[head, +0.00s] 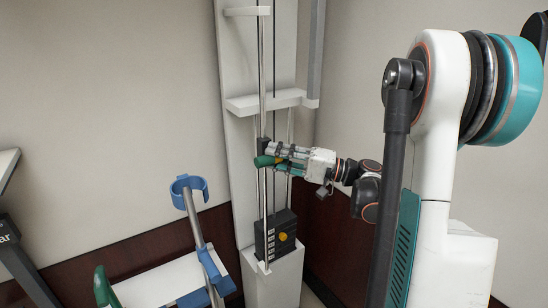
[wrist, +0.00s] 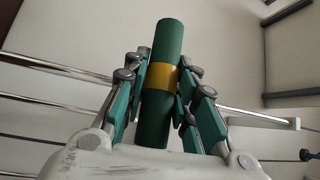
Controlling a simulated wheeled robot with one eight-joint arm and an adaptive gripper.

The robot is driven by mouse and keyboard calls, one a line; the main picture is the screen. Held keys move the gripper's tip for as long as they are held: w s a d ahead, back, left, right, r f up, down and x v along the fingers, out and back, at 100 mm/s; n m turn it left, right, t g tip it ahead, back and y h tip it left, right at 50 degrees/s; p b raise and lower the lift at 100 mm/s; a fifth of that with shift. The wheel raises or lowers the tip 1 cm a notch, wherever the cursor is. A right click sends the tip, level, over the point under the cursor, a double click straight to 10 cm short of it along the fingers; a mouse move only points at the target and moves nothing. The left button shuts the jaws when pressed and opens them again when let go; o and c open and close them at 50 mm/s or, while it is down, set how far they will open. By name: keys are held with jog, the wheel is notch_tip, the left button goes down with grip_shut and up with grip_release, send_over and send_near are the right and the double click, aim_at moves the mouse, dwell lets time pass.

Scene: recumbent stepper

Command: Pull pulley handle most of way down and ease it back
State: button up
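The pulley handle (head: 263,161) is a green grip beside the vertical rods of the white pulley column (head: 242,160) in the head view. In the wrist view the handle (wrist: 169,40) is a green cylinder with a yellow band, standing between my fingers. My gripper (head: 272,156) reaches in from the right at about mid-height of the rods. In the wrist view my gripper (wrist: 162,85) has its fingers closed against both sides of the handle around the yellow band. The handle's lower end is partly hidden by the gripper body.
A white shelf bracket (head: 268,101) crosses the column above my gripper. At lower left stand a blue cuff on a post (head: 188,188) and a white seat part (head: 160,284).

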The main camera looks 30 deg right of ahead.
grip_shut()
notch_tip(320, 180, down, 7)
jog(key=b, duration=0.4)
jog(key=shift+b, duration=0.3)
jog(key=shift+f, duration=0.15)
notch_tip(320, 180, down, 7)
dwell(0.3)
